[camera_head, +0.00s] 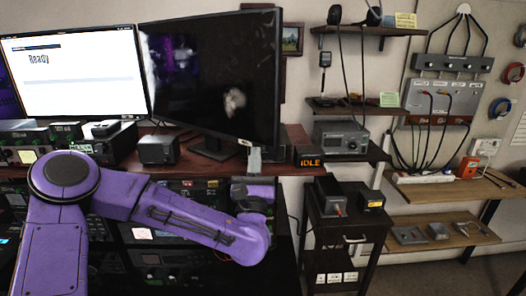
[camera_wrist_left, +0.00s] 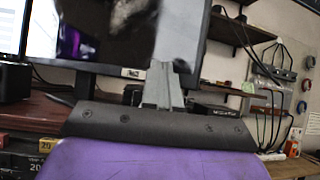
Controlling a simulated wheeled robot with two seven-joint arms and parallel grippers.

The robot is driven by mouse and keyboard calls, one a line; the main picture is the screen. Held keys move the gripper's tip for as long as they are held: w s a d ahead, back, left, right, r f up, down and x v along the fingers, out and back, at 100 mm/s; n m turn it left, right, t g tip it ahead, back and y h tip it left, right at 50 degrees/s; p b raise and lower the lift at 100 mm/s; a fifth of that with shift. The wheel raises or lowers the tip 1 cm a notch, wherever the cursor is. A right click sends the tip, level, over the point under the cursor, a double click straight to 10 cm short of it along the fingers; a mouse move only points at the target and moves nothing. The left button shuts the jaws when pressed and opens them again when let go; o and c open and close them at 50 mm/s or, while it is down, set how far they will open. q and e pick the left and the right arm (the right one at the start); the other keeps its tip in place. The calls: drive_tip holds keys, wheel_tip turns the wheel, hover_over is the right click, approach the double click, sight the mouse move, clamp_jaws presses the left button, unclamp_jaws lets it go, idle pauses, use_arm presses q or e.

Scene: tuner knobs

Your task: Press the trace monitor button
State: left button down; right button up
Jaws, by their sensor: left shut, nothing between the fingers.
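The dark monitor (camera_head: 215,75) stands at the desk's right side, its screen black with dim reflections. A small pale label or button spot (camera_head: 245,142) is on its lower right bezel; it also shows in the left wrist view (camera_wrist_left: 133,73), left of the fingers. I cannot tell which mark is the trace monitor button. My left gripper (camera_head: 254,152) is shut and empty, fingers pointing up, just below and right of that spot. In the left wrist view the fingertips (camera_wrist_left: 160,66) overlap the monitor's lower edge; contact cannot be told. My right gripper is not in view.
A lit monitor (camera_head: 75,75) reading "Ready" stands at left. A small dark box (camera_head: 158,150) sits on the desk, and an orange "IDLE" display (camera_head: 309,157) is right of my gripper. Shelves with instruments and a cable panel (camera_head: 440,100) fill the right.

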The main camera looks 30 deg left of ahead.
use_arm(q)
drive_tip(key=shift+s, duration=0.3)
drive_tip(key=s+b, duration=0.2)
drive_tip(key=s, duration=0.4)
drive_tip(key=shift+a, duration=0.3)
